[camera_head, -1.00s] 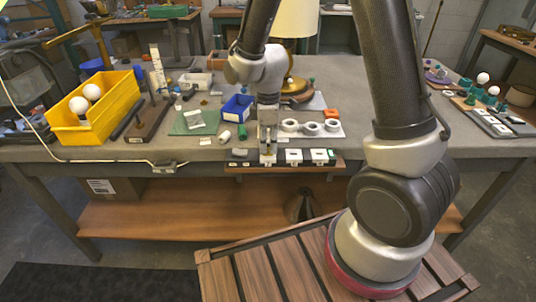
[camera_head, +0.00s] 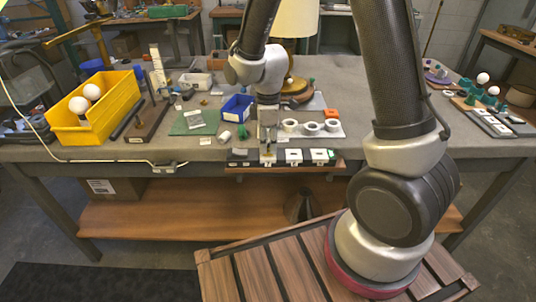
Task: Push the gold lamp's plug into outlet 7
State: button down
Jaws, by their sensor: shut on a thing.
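The gold lamp stands at the back middle of the table, with a cream shade (camera_head: 295,18) and a round gold-brown base (camera_head: 299,92), partly behind my arm. My gripper (camera_head: 267,142) points down over the outlet strip (camera_head: 240,156) at the table's front edge. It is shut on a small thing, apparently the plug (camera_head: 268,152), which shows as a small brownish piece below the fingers. The plug is at an outlet plate between the dark left part and the white plates (camera_head: 293,156). I cannot tell how deep it sits. Outlet numbers are too small to read.
A yellow bin (camera_head: 98,118) with white bulbs stands at the left. A blue bin (camera_head: 238,107) and a green mat (camera_head: 186,124) lie left of my gripper. White rings (camera_head: 311,128) lie on a pale sheet at its right. A cord (camera_head: 120,161) runs along the front edge.

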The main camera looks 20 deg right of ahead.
aim_at(268, 143)
jog(key=c, duration=1.2)
grip_release()
jog(key=shift+c, duration=0.2)
notch_tip(268, 143, up, 12)
jog(key=s+d+r+m+t, duration=0.2)
jog(key=s+d+r+m, duration=0.4)
jog(key=s, duration=0.3)
jog(key=s+d+r+m+t, duration=0.2)
jog(key=s+d+r+m, duration=0.4)
jog(key=s+d+m, duration=0.2)
jog(key=shift+s+d+r+t, duration=0.2)
jog(key=shift+s+d+t, duration=0.15)
jog(key=shift+s, duration=0.65)
